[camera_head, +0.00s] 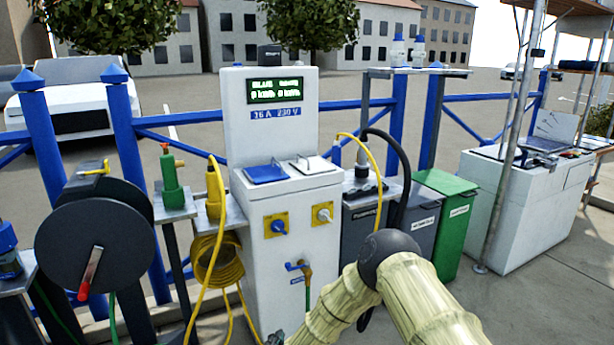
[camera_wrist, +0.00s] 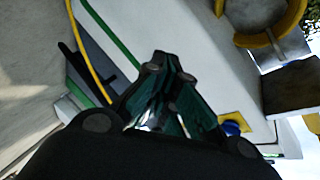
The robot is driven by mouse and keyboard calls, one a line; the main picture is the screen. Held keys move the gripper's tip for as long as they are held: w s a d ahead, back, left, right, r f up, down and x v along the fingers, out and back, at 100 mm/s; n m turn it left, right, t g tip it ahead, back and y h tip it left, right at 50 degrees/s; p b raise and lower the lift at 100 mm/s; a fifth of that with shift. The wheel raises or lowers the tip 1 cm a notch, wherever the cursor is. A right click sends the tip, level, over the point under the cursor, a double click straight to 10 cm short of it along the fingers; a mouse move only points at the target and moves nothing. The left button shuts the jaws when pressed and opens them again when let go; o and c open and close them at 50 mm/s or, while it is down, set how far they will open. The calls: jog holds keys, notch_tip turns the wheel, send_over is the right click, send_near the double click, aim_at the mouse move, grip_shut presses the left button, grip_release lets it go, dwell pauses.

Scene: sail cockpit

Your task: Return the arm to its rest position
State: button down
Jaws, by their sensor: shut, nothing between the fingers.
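My arm (camera_head: 385,285) rises from the bottom edge in the head view, bent at a dark rounded joint in front of the power pedestal. My gripper (camera_wrist: 170,65) shows in the wrist view with its dark fingers together and nothing between them. It is in front of the white power pedestal (camera_head: 285,205), whose body also shows tilted in the wrist view (camera_wrist: 205,60). I cannot tell the exact gap between fingers and pedestal. In the head view the hand is mostly below the bottom edge.
A yellow cable coil (camera_head: 218,260) hangs left of the pedestal, beside a hose reel (camera_head: 97,250). A dark bin (camera_head: 362,218) and a green bin (camera_head: 445,222) stand to the right. A white counter (camera_head: 525,205) is farther right. Open paving (camera_head: 560,285) lies front right.

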jog(key=s+d+f+n+g+y, duration=0.1)
jog(key=s+d+f+n+g, duration=0.15)
jog(key=s+d+f, duration=0.35)
jog(key=s+d+f+n+g, duration=0.25)
jog(key=s+d, duration=0.25)
jog(key=s, duration=0.4)
jog(key=s+d+f+n+g+y, duration=0.1)
jog(key=s+d+f+n+g, duration=0.15)
jog(key=s+d, duration=0.35)
jog(key=s+d+r+n+g+h, duration=0.1)
jog(key=s+d+g, duration=0.3)
jog(key=s, duration=0.6)
jog(key=s+d+r+n+g, duration=0.1)
jog(key=s+d+n, duration=0.1)
jog(key=s+d, duration=0.65)
jog(key=s+d+r+n+g+h, duration=0.1)
jog(key=s+d+g, duration=0.25)
jog(key=s, duration=0.75)
notch_tip(320, 180, up, 23)
jog(key=t+p, duration=0.1)
jog(key=p, duration=2.2)
jog(key=shift+w, duration=0.35)
jog(key=shift+w+a, duration=0.1)
jog(key=shift+a, duration=0.1)
